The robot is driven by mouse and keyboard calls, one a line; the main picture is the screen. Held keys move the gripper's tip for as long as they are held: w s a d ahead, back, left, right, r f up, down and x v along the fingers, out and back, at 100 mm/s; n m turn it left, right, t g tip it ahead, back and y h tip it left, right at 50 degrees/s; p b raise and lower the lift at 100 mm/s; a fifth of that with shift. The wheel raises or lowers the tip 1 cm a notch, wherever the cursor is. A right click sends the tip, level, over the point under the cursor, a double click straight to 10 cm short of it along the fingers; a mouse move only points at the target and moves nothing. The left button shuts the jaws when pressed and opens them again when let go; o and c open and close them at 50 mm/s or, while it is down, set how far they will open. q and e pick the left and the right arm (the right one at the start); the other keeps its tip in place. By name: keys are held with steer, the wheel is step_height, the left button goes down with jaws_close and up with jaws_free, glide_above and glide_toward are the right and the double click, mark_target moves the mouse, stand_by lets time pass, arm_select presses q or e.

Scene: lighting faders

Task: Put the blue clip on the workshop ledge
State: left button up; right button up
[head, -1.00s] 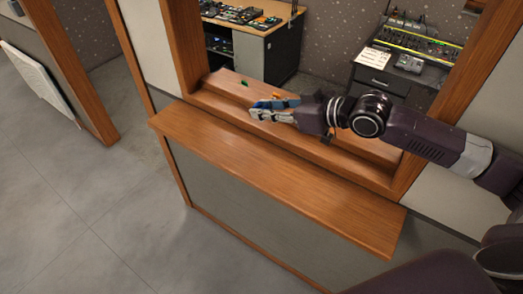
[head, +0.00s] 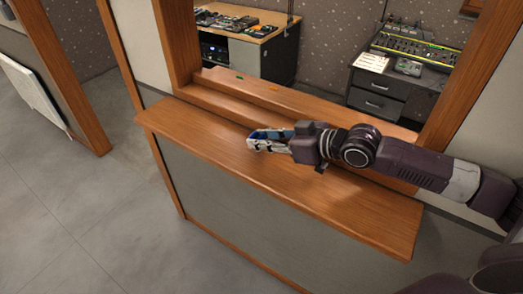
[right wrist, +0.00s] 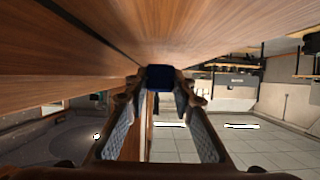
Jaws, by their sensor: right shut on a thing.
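My right gripper (head: 254,141) is shut on the blue clip (right wrist: 160,78). In the right wrist view the clip is a small dark blue block between the fingertips. In the head view the fingers largely hide it. The wide wooden ledge (head: 270,195) runs along the front of the low wall, and the gripper is over its back part. A narrower, raised wooden sill (head: 215,84) lies behind it in the window opening. I cannot tell whether the clip touches the wood. My left gripper is out of view.
A small green piece (head: 239,76) and a small orange piece (head: 273,86) lie on the raised sill. Behind the opening stand a desk with equipment (head: 240,25) and a dark drawer cabinet (head: 385,90). The front ledge is clear to both sides of the gripper.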

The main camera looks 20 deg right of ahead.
step_height(320, 180, down, 2)
steer(key=shift+f+b, duration=0.1)
steer(key=shift+b, duration=0.45)
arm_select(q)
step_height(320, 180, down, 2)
